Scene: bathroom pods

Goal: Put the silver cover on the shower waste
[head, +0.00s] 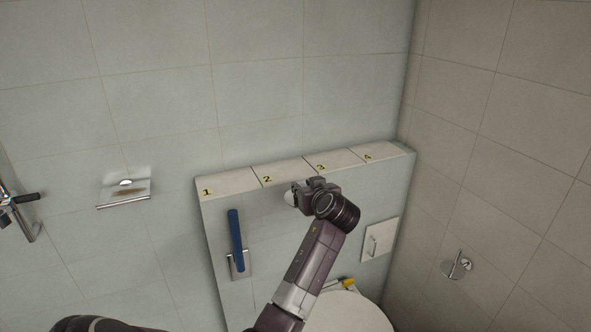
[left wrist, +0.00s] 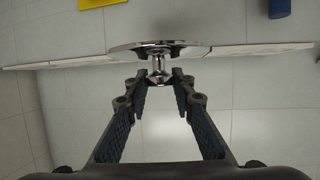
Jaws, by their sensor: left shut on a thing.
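The silver cover (left wrist: 125,47) is a shiny round disc with a short stem below it, seen nearly edge-on in the left wrist view. My left gripper (left wrist: 160,84) is shut on the stem, with the disc beyond the fingertips. In the head view my left gripper (head: 310,187) is in front of the wall ledge, near the numbers 2 and 3. A pale bit shows at its left side there, but most of the cover is hidden. The shower waste is not in view. My right gripper is not in view.
A tiled ledge (head: 230,183) with yellow number labels runs behind the gripper. A blue-handled brush (head: 235,240) hangs below it. A toilet (head: 350,312), a white wall panel (head: 379,240) and a metal wall fitting (head: 457,265) are right.

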